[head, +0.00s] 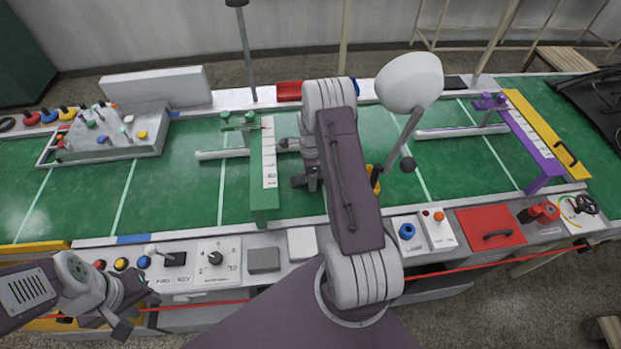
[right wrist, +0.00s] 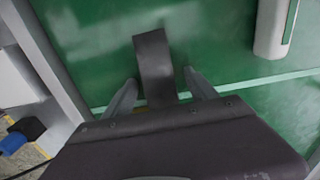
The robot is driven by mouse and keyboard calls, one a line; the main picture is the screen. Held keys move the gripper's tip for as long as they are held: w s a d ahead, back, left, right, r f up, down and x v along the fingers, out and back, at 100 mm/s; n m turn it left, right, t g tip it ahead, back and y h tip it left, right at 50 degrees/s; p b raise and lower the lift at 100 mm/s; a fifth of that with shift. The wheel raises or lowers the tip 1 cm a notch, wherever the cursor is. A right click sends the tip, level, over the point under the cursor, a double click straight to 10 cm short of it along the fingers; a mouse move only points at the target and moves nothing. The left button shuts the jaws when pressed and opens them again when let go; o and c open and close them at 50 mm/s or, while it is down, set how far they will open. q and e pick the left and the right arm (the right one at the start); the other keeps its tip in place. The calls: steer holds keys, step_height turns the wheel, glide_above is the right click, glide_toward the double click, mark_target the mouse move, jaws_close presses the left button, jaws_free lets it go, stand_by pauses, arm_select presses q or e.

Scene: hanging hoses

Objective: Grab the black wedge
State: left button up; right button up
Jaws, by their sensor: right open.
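The black wedge (right wrist: 153,62) lies on the green surface in the right wrist view, a dark slanted piece. My right gripper (right wrist: 160,90) is open, with one finger on each side of the wedge's lower part. Its lower end is hidden by my gripper body. I cannot tell whether the fingers touch it. In the head view, I cannot make out the wedge, and my right arm covers the middle of the table. My left gripper (head: 135,312) is at the lower left by the front edge, apparently open and empty.
A green stand with a white strip (head: 269,150) is left of my right arm. A white lamp-like shape (head: 408,82) rises to the right. A purple stand (head: 532,140) and a yellow panel (head: 548,135) are farther right. Knobs and a red panel (head: 490,227) line the front edge.

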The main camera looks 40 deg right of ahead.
steer(key=shift+s, duration=0.1)
steer(key=c, duration=1.4)
jaws_close()
steer(key=shift+r, duration=0.15)
